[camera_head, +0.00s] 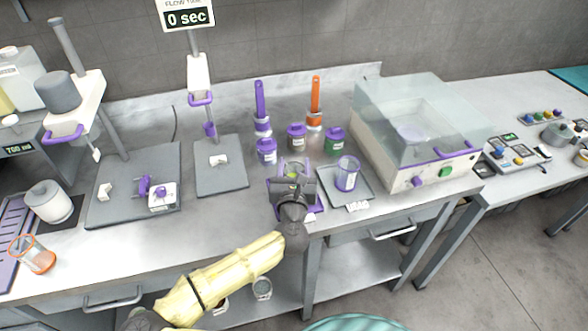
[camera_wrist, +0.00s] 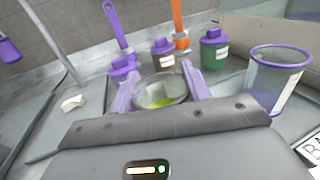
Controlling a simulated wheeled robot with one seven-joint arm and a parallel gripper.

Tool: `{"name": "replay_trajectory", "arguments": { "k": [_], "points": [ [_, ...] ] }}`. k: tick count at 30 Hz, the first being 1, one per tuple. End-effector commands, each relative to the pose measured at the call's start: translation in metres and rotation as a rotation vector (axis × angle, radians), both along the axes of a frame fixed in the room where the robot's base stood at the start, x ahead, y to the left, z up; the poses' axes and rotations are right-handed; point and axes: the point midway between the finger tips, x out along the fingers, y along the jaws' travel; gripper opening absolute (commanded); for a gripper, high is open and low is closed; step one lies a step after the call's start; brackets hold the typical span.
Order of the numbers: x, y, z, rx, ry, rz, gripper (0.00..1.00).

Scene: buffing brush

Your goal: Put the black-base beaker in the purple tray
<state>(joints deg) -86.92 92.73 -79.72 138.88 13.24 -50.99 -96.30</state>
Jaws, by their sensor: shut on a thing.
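My gripper (camera_head: 293,170) is over the front of the middle bench. In the wrist view its two purple fingers (camera_wrist: 160,90) are shut on a clear glass beaker (camera_wrist: 160,88) with a grey-looking rim and some yellow-green contents. The beaker's base is hidden behind the gripper body, so I cannot see its colour. In the head view the beaker is mostly hidden by the gripper. A purple ribbed tray (camera_head: 14,226) lies at the far left edge of the bench, partly cut off by the picture.
A purple-rimmed beaker (camera_head: 347,174) stands on a dark tray (camera_head: 366,196) just right of my gripper. Lidded jars (camera_head: 266,150) and upright brushes (camera_head: 315,98) stand behind. Left are stands, a white pot (camera_head: 48,201) and an orange-rimmed beaker (camera_head: 33,254). The bench's front strip is fairly clear.

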Motion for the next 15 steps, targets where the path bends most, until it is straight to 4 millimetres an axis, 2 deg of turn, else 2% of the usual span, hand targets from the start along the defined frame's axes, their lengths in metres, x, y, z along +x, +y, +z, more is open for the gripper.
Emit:
{"name": "replay_trajectory", "arguments": {
  "k": [2,12,13,15],
  "points": [
    [-0.0002,0.0005,-0.0071,-0.001,0.000,0.001,0.12],
    [0.0020,-0.0080,-0.0101,0.000,-0.001,-0.015,0.12],
    [0.0018,-0.0075,-0.0092,0.000,0.000,-0.014,0.54],
    [0.0014,-0.0058,-0.0089,0.000,0.000,-0.011,0.67]
  ]
}}
